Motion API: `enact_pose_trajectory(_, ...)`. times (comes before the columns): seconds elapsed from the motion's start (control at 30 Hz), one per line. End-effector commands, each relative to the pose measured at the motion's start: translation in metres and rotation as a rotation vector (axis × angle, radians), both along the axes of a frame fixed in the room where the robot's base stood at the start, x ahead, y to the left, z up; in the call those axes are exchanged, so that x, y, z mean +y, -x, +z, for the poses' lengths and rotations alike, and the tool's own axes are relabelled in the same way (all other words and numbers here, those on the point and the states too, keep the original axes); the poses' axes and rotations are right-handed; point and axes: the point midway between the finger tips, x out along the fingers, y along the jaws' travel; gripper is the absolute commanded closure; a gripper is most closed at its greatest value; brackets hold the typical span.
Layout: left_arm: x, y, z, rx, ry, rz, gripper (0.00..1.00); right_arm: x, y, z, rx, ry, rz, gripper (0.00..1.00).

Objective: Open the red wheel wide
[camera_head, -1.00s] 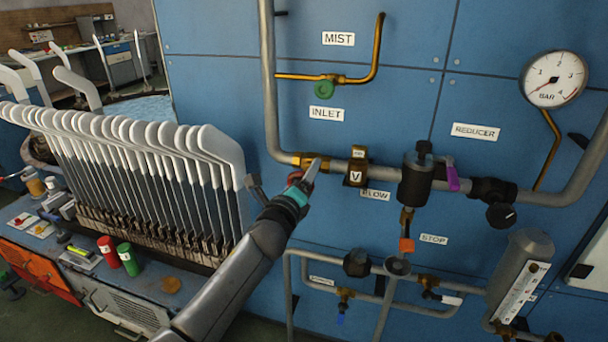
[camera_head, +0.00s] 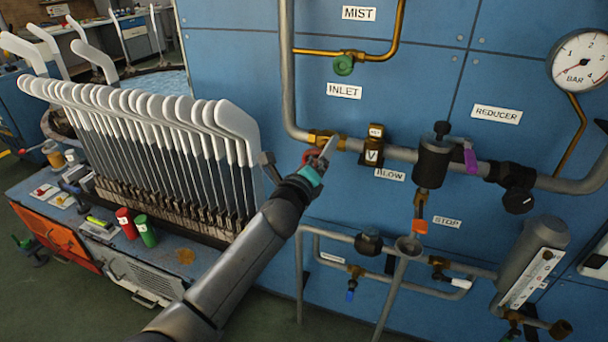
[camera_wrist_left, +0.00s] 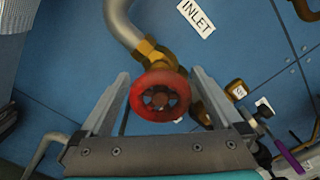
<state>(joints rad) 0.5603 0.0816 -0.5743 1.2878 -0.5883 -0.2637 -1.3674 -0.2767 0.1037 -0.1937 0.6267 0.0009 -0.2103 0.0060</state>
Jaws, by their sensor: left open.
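The red wheel (camera_wrist_left: 160,95) is a small round handwheel on a brass valve (camera_wrist_left: 155,55) below the INLET label. In the left wrist view it lies between the two fingers of my left gripper (camera_wrist_left: 162,100), which is open. I cannot tell whether the fingers touch the rim. In the head view a part of the red wheel (camera_head: 308,156) shows beside my left gripper (camera_head: 322,160), which hides the rest of it. My right gripper is not in view.
A grey pipe (camera_head: 286,70) runs down to the valve and on to the right. A green wheel (camera_head: 343,65) sits above. A rack of white-tipped boards (camera_head: 165,110) stands left of my arm. A pressure gauge (camera_head: 582,60) is at upper right.

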Motion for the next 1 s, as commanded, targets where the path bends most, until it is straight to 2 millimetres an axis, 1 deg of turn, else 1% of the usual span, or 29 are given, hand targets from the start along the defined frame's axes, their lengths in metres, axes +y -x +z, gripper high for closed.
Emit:
enact_pose_trajectory(0.27,0.012,0.037,0.001,0.002,-0.001,-0.001,0.00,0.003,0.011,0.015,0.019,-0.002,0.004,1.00)
enact_pose_trajectory(0.5,0.025,0.075,0.000,0.003,-0.001,-0.001,0.00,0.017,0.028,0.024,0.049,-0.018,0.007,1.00)
enact_pose_trajectory(0.63,0.032,0.097,0.000,0.003,-0.001,0.000,0.00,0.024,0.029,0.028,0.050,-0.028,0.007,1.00)
enact_pose_trajectory(0.8,0.039,0.120,0.000,0.003,-0.001,0.000,0.00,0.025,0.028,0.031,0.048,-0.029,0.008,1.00)
enact_pose_trajectory(1.0,0.044,0.135,0.000,0.002,0.000,0.001,0.00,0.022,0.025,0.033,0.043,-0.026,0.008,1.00)
